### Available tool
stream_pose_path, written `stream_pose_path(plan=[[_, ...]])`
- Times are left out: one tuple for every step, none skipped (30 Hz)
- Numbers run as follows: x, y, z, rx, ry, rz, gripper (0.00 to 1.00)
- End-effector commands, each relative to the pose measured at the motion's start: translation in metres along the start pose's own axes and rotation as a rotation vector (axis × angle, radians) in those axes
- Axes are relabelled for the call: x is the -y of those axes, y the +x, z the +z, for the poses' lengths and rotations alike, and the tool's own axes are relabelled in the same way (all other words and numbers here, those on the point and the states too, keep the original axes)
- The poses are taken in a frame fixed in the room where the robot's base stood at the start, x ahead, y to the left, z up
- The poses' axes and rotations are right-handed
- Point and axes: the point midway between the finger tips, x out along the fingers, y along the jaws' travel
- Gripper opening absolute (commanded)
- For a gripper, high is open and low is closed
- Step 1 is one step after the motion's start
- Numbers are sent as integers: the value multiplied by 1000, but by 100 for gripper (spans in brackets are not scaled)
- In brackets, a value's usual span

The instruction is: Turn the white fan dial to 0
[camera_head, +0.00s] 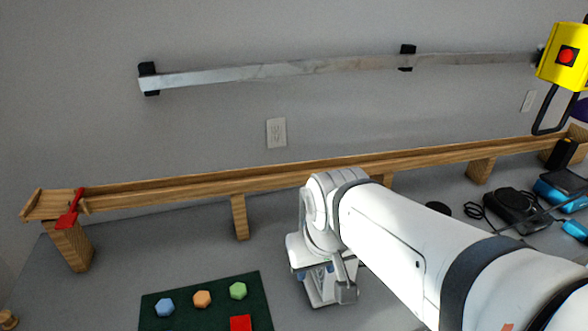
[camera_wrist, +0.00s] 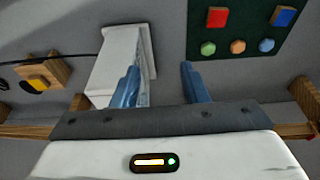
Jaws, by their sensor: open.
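A white box-like unit (camera_wrist: 118,58) stands on the grey table in the wrist view. I take it for the fan's control, but no dial face or numbers can be made out. It also shows partly in the head view (camera_head: 322,293), below my wrist. My gripper (camera_wrist: 157,78) is open, with its two blue fingers apart. The left finger overlaps the white unit's near edge in the wrist view; whether it touches cannot be told. The right finger is over bare table. Nothing is between the fingers. My arm hides part of the table in the head view.
A green mat (camera_head: 155,318) with coloured hexagons and a red block lies left of my gripper. A long wooden rail (camera_head: 160,196) on posts runs behind. Black devices (camera_head: 515,206) and cables lie at right. A yellow box (camera_head: 565,58) with a red button is at upper right.

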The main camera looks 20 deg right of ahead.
Motion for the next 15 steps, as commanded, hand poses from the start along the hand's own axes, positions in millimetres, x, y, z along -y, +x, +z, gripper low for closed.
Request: stream_pose_path(plan=[[-1, -1, -3, 2, 14, 0, 45], [-1, -2, -6, 5, 31, 1, 47], [-5, -4, -11, 11, 64, 1, 50], [-10, -6, -17, 16, 97, 0, 53], [-13, -8, -24, 24, 144, 2, 55], [-18, -11, -35, 34, 226, 6, 58], [-21, -13, -45, 43, 297, 10, 58], [-26, -15, -56, 53, 375, 16, 58], [-32, -17, -71, 67, 487, 24, 58], [-37, -18, -82, 78, 572, 31, 58], [-42, -18, -93, 88, 659, 39, 58], [-50, -19, -108, 99, 771, 49, 58], [-55, -19, -118, 109, 854, 58, 58], [-61, -18, -128, 116, 932, 67, 58], [-68, -16, -140, 127, 1033, 79, 58]])
